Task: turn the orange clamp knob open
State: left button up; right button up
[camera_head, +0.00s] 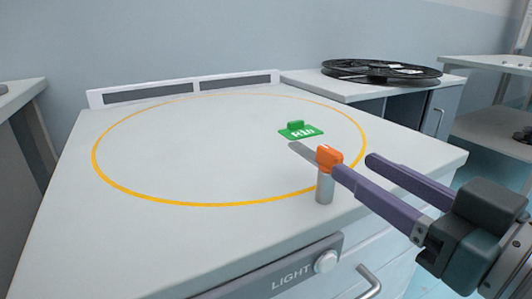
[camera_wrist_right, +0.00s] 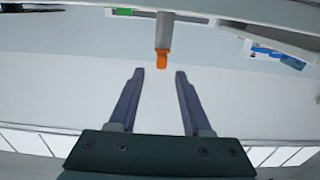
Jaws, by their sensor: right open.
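The orange clamp knob (camera_head: 328,157) sits on top of a short grey post (camera_head: 325,190) near the front right of the white table. A flat grey arm (camera_head: 302,152) reaches from the knob to the left. My right gripper (camera_head: 355,166) comes in from the right; its two purple fingers are apart and empty. One fingertip overlaps the knob's right side in the head view; contact cannot be told. In the right wrist view, the knob (camera_wrist_right: 162,60) lies just beyond the gap between the fingertips (camera_wrist_right: 160,74), roughly centred. My left gripper is not in view.
A black reel (camera_head: 380,71) lies on another table at the back right. The tabletop (camera_head: 200,150) inside the ring is largely bare. A "LIGHT" dial (camera_head: 325,262) is on the front panel.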

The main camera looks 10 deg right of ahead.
aim_at(320, 146)
jog(key=shift+w+a, duration=0.25)
jog(key=shift+w, duration=0.25)
jog(key=b+x, duration=0.2)
jog(key=x, duration=0.6)
jog(key=shift+w+a+f, duration=0.1)
jog(key=shift+w, duration=0.05)
grip_shut()
dwell(0.9)
